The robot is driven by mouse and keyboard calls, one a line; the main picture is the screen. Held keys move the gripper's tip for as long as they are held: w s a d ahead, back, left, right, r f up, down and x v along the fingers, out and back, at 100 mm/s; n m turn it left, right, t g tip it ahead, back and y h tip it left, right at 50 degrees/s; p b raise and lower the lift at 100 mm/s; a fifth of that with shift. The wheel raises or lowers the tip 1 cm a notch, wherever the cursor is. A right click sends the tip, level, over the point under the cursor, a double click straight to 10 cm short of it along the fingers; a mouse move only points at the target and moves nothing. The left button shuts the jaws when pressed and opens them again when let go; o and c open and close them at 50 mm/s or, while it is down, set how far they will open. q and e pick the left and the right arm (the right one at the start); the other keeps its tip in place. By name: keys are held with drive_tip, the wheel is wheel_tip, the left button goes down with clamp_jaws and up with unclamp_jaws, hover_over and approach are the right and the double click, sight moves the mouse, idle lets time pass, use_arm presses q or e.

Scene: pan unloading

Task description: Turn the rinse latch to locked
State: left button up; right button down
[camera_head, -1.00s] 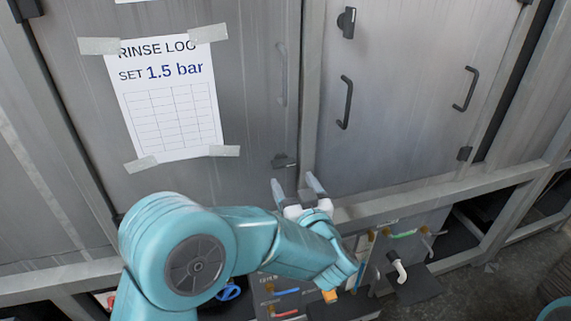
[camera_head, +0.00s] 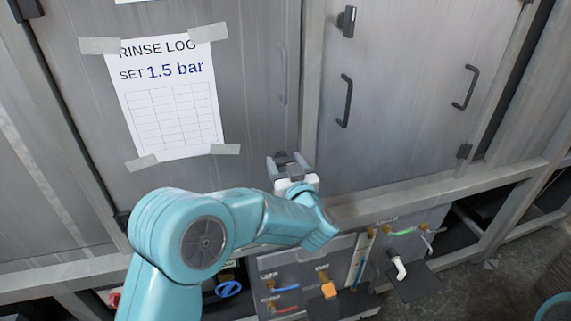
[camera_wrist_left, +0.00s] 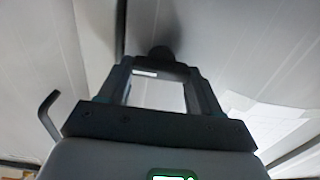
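A small dark latch (camera_head: 281,156) sits low on the left cabinet door, near its right edge. My left gripper (camera_head: 287,163) is right in front of it and hides most of it, so its setting cannot be read. In the left wrist view a dark round knob (camera_wrist_left: 161,53) shows just beyond the fingertips, roughly centred between them. My right gripper is not in view.
A second dark latch (camera_head: 346,20) is high on the right door, above a bar handle (camera_head: 345,101). A taped rinse log sheet (camera_head: 170,98) hangs on the left door. Below are a valve panel (camera_head: 340,250), a blue handwheel (camera_head: 229,289) and a white spout (camera_head: 399,268).

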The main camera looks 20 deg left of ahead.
use_arm(q)
drive_tip(key=shift+f+n+b, duration=0.25)
drive_tip(key=shift+n+b, duration=0.55)
drive_tip(key=shift+b, duration=0.35)
drive_tip(key=n+b, duration=0.5)
drive_tip(key=b, duration=0.1)
drive_tip(key=n+b, duration=0.6)
drive_tip(key=shift+s+a+f+n, duration=0.15)
drive_tip(key=shift+a+f+n, duration=0.05)
drive_tip(key=shift+n, duration=0.1)
drive_tip(key=n+b, duration=0.3)
drive_tip(key=shift+r+n+b, duration=0.1)
drive_tip(key=shift+n+b, duration=0.5)
drive_tip(key=shift+n, duration=0.3)
drive_tip(key=o, duration=0.8)
